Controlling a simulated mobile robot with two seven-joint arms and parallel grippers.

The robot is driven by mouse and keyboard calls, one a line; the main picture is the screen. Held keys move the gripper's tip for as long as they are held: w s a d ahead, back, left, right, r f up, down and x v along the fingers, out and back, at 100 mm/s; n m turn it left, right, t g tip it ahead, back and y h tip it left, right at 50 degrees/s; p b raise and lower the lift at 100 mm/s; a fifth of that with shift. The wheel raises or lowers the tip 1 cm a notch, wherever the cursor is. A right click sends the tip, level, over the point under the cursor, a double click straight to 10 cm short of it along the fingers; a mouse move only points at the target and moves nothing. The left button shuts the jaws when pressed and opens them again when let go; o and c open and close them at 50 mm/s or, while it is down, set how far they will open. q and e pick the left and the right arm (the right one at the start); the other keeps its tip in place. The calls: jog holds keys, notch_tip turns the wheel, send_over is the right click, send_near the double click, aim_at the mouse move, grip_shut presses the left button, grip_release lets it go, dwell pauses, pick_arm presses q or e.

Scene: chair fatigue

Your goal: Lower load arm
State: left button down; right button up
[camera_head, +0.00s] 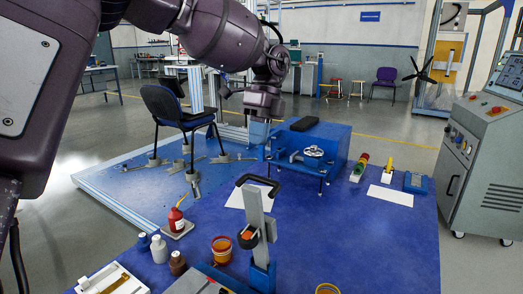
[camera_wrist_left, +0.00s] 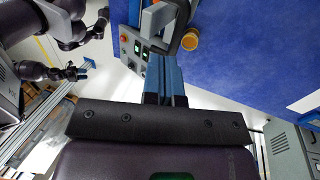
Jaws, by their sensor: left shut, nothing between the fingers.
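A grey upright bar (camera_head: 257,215) with a black bent handle (camera_head: 252,181) stands in a blue base at the front of the blue table. I cannot tell for certain whether it is the load arm. My left gripper (camera_head: 263,112) hangs above the table's far part, beyond the bar and apart from it. It is shut and empty. A dark chair (camera_head: 178,108) stands on the blue platform to its left. In the left wrist view a dark bolted bar (camera_wrist_left: 160,122) hides much of what lies below. My right gripper cannot be made out.
A blue box with a handwheel (camera_head: 313,152) stands right of my left gripper. Bottles (camera_head: 160,248) and an amber jar (camera_head: 222,250) crowd the front left. A control cabinet (camera_head: 485,150) stands at the right.

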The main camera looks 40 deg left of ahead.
pick_arm(q)
jog(key=x, duration=0.9)
jog(key=shift+b, duration=0.4)
